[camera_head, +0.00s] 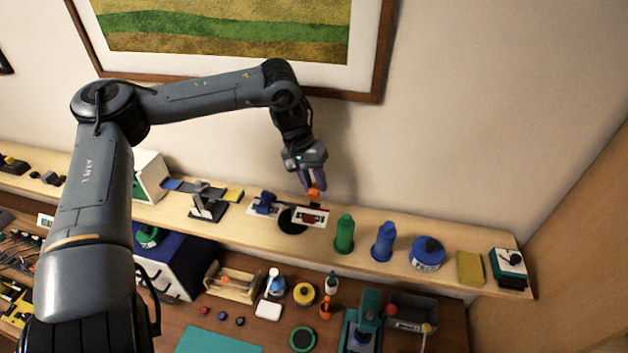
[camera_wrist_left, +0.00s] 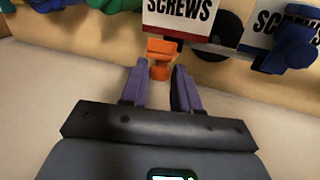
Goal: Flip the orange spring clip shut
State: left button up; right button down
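The orange spring clip (camera_head: 315,194) stands up at the wall-side edge of a white card with a red block on the shelf. In the left wrist view the orange clip (camera_wrist_left: 161,47) sits beside a card (camera_wrist_left: 180,12) reading "SCREWS", its wide tab towards my gripper. My left gripper (camera_head: 313,185) is just behind and above the clip. Its two purple fingers (camera_wrist_left: 161,68) are apart, with the clip's lower part at the gap between the tips. I cannot tell whether they touch it. No right gripper shows.
A similar blue clip (camera_head: 264,203) is left of the orange one, with a black disc (camera_head: 291,222) between. Green (camera_head: 344,235) and blue (camera_head: 384,242) bottles stand to the right on the shelf (camera_head: 440,282). The wall is close behind.

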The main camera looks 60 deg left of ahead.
aim_at(319, 200)
pick_arm(q)
grip_shut()
jog(key=shift+s+d+t+y+b, duration=0.25)
jog(key=shift+t+y+b, duration=0.25)
jog(key=shift+b, duration=0.45)
jog(key=s+d+t+y+b, duration=0.1)
jog(key=t+y+b, duration=0.1)
jog(key=b, duration=0.6)
jog(key=s+d+f+m+t+y+b, duration=0.1)
jog(key=t+y+b, duration=0.2)
jog(key=b, duration=0.6)
jog(key=s+d+f+m+t+y+b, duration=0.1)
jog(key=d+t+y+b, duration=0.1)
jog(key=b, duration=0.6)
jog(key=shift+s+f+t+y+b, duration=0.15)
jog(key=shift+s+t+y+b, duration=0.2)
jog(key=shift+t, duration=0.25)
jog(key=shift+s+d+b, duration=0.1)
jog(key=shift+b, duration=0.5)
jog(key=shift+y, duration=0.25)
jog(key=shift+r, duration=0.2)
jog(key=shift+o, duration=2.2)
grip_release()
jog(key=shift+f, duration=0.1)
